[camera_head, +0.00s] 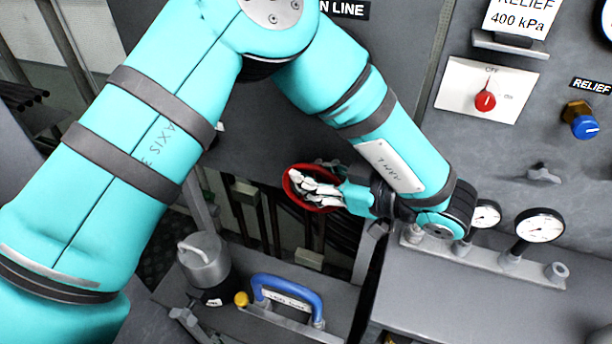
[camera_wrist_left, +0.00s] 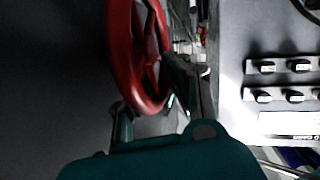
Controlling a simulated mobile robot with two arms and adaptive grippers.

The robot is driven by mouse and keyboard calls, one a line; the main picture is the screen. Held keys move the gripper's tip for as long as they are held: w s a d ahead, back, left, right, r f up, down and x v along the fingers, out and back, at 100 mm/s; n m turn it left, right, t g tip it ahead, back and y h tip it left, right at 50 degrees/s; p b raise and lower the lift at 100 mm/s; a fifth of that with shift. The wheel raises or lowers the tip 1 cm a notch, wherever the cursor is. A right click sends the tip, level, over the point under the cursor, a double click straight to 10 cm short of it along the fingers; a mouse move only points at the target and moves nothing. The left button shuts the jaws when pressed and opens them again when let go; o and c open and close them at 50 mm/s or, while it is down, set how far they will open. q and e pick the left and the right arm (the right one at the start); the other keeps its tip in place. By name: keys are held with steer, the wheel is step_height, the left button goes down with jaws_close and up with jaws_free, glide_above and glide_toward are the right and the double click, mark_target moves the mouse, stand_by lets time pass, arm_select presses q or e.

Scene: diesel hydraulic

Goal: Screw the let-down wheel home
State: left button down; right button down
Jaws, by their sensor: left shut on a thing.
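The let-down wheel is a red handwheel (camera_head: 291,188) near the middle of the head view, partly covered by my gripper. It also shows in the left wrist view as a red rim with spokes (camera_wrist_left: 118,50). My left gripper (camera_head: 306,190) reaches in from the right side of the wheel and is shut on it. In the left wrist view the fingers (camera_wrist_left: 150,112) are at the wheel's lower rim. The wheel's stem and thread are hidden. My right gripper is in neither view.
A panel on the right carries a red switch (camera_head: 485,100), a blue knob (camera_head: 585,126) and a grey tap (camera_head: 543,174). Gauges (camera_head: 540,227) stand on a ledge below. A blue handle (camera_head: 287,290) and a grey canister (camera_head: 203,260) are at the lower left.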

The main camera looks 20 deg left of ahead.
arm_select(q)
steer(key=shift+w+d+r+y, duration=0.15)
steer(key=shift+r+y, duration=0.05)
steer(key=shift+y, duration=0.4)
steer(key=c, duration=1.6)
jaws_free()
steer(key=shift+o, duration=1.4)
steer(key=shift+w+d+f, duration=0.1)
steer(key=shift+w+f, duration=0.1)
steer(key=shift+s, duration=0.2)
